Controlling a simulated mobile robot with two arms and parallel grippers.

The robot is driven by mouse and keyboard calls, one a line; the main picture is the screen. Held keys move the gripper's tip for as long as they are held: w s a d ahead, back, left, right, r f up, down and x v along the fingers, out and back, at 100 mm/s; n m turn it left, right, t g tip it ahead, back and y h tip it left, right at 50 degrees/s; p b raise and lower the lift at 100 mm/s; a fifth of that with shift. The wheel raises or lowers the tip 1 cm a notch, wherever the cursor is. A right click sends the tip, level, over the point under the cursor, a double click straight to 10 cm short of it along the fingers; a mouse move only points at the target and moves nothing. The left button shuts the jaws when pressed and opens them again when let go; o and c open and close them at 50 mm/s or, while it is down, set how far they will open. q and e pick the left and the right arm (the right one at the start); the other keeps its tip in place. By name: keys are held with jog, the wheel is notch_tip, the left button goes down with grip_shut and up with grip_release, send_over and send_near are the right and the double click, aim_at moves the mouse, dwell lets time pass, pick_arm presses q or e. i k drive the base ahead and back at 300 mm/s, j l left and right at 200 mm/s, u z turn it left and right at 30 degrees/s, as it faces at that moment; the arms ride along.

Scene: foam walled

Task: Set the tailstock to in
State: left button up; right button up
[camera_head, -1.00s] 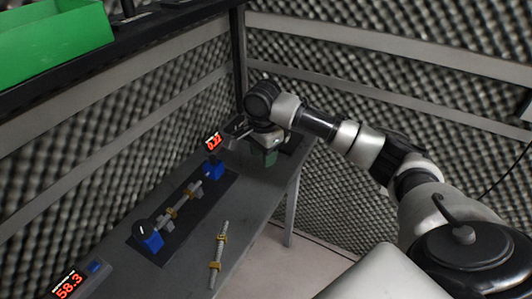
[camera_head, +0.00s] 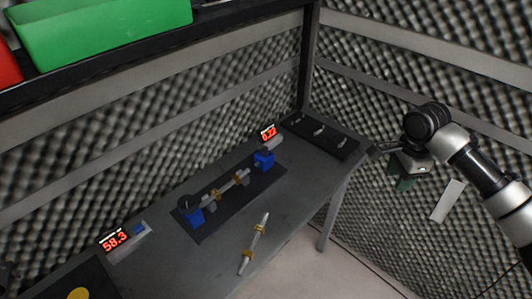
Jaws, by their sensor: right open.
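A bench fixture on a dark base plate (camera_head: 240,207) has a blue block with a black round part (camera_head: 194,214) at its near left end and another blue block (camera_head: 263,160) at its far right end. I cannot tell for sure which block is the tailstock. A grey shaft with brass-coloured rings (camera_head: 226,188) lies between the blocks. My right gripper (camera_head: 378,153) is open, to the right of the bench's far right end, away from the fixture and apart from everything. My left gripper is not in view.
A dark panel with several small light pieces (camera_head: 320,132) lies at the bench's far end. A loose ringed shaft (camera_head: 255,243) lies on the bench front. Red displays read 0.22 (camera_head: 268,134) and 58.3 (camera_head: 115,240). A green bin (camera_head: 110,30) is on the shelf above.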

aim_at(264, 160)
jog(key=i+u, duration=0.2)
jog(key=u, duration=0.25)
jog(key=i+l+u, duration=0.15)
jog(key=u, duration=0.3)
